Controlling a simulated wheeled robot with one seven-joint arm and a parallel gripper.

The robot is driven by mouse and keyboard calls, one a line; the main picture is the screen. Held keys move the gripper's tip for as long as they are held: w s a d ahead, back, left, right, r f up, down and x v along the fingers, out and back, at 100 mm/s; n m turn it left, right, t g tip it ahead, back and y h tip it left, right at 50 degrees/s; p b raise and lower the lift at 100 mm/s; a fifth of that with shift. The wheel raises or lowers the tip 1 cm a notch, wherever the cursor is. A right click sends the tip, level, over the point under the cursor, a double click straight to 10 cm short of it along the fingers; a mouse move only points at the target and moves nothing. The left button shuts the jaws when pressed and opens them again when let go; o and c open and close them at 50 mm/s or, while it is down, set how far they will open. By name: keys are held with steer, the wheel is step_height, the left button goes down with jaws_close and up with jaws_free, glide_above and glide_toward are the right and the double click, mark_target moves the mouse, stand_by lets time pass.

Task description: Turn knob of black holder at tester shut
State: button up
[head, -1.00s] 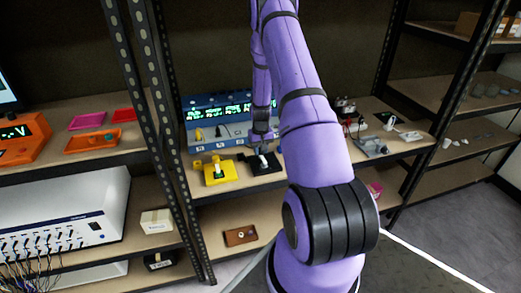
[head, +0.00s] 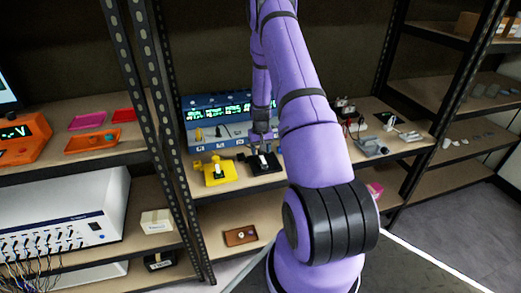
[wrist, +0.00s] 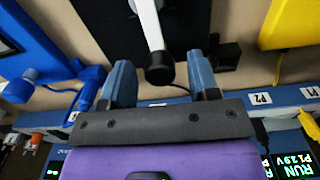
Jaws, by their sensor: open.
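The black holder (head: 266,169) lies flat on the shelf in front of the blue tester (head: 235,133). In the wrist view its black plate (wrist: 118,28) fills the top middle. A white stem on it ends in a black round knob (wrist: 160,68). My gripper (head: 262,144) is over the tester side of the holder. In the wrist view my gripper (wrist: 163,76) is open, with one blue-grey finger on each side of the knob and gaps on both sides. A small black block (wrist: 225,57) sits just right of the right finger. I cannot tell the finger height exactly.
A yellow holder (head: 219,176) stands close to the left of the black one in the head view. A blue holder (wrist: 27,55) is on the other side in the wrist view. Metal parts (head: 372,146) lie farther right. A dark shelf post (head: 170,130) stands left.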

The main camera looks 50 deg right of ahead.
step_height(320, 180, up, 11)
stand_by(0.5)
stand_by(0.5)
steer(key=s+a+r+n+t, duration=0.1)
steer(key=s+a+r+n, duration=0.1)
steer(key=a+r, duration=0.95)
steer(key=s+a+r+n+t, duration=0.1)
steer(key=s+a+r+t, duration=0.1)
steer(key=a+r, duration=1)
steer(key=s+a+r+n, duration=0.1)
steer(key=s+a+r, duration=0.3)
steer(key=s, duration=0.3)
steer(key=s+a+r+n+t, duration=0.1)
steer(key=s+a+r, duration=0.3)
steer(key=s, duration=0.3)
steer(key=s+a+r+n+t, duration=0.1)
steer(key=s+a+r, duration=0.2)
steer(key=s, duration=0.4)
steer(key=shift+s+a+r, duration=0.4)
steer(key=shift+r, duration=0.2)
steer(key=shift+d, duration=0.1)
